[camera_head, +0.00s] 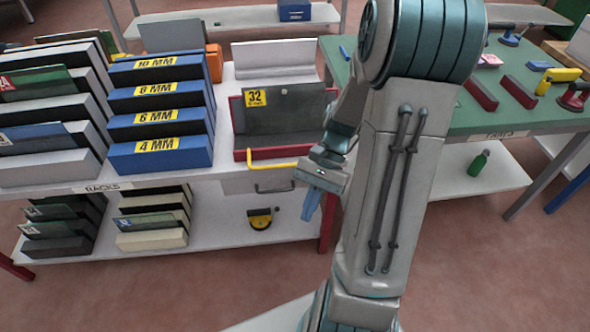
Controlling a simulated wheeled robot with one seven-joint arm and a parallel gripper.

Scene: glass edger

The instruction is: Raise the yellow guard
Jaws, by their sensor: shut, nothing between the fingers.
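A yellow bar (277,165), which looks like the yellow guard, runs low along the front of a red-edged grey unit (243,128) with a yellow "32" label. Its left end bends upward. My gripper (310,213) is to the right of the bar and lower in the picture, in front of the table edge. Its blue fingers point down, shut and empty. It appears apart from the bar. My wrist covers the area just right of the bar's right end, and my arm hides part of the unit's right side.
Racks of blue boxes (160,157) and grey boxes (50,172) stand left of the unit. A dark handle (274,188) is on a drawer below it. A yellow-and-black round tool (262,218) lies on the lower shelf. A green-topped table (500,118) with tools is at right.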

